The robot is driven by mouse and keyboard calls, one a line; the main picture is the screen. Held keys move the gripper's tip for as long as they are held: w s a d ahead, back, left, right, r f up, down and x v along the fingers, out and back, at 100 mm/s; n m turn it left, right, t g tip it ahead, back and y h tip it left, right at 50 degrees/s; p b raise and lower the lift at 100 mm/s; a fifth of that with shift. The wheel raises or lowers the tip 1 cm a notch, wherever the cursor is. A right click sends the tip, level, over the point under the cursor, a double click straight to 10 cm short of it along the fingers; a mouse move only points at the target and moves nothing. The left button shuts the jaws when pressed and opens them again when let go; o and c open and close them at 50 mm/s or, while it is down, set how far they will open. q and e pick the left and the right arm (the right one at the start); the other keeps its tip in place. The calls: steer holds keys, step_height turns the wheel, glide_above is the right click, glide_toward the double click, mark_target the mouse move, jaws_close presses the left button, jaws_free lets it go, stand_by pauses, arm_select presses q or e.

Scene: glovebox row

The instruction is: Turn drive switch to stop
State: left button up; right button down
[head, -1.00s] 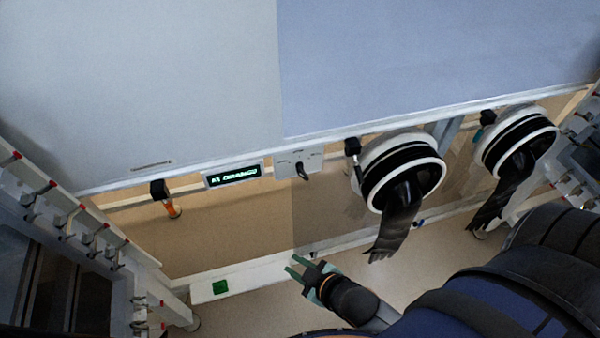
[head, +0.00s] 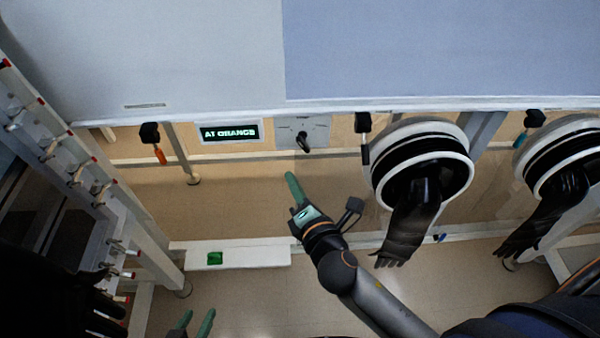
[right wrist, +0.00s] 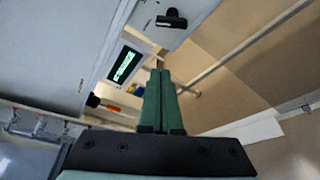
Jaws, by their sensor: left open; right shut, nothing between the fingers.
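The drive switch is a black knob (head: 303,141) on a light grey plate (head: 318,128) under the glovebox's front edge. Its lever tilts slightly in the head view; the plate's markings are too small to read. The knob also shows at the top of the right wrist view (right wrist: 171,19). My right gripper (head: 291,176) is shut and empty, below the knob and apart from it. Its closed green fingers (right wrist: 160,92) point up in the right wrist view. My left gripper (head: 192,322) is open at the bottom edge of the head view, far from the switch.
A lit display (head: 229,132) reading "AT CHANGE" is left of the switch plate. A glove port (head: 455,165) with a hanging black glove (head: 408,230) is close on the right, another (head: 535,155) beyond it. A rack (head: 95,170) stands left. A white beam (head: 240,253) carries a green square.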

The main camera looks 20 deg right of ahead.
mark_target(303, 144)
steer(key=w+f+b, duration=0.2)
steer(key=w+b, duration=0.1)
steer(key=w, duration=0.6)
steer(key=d+r+p, duration=0.1)
steer(key=s+d+r+p, duration=0.1)
steer(key=d, duration=0.1)
steer(key=shift+s+d+r, duration=0.1)
steer(key=shift+s+r, duration=0.05)
steer(key=shift+r, duration=0.1)
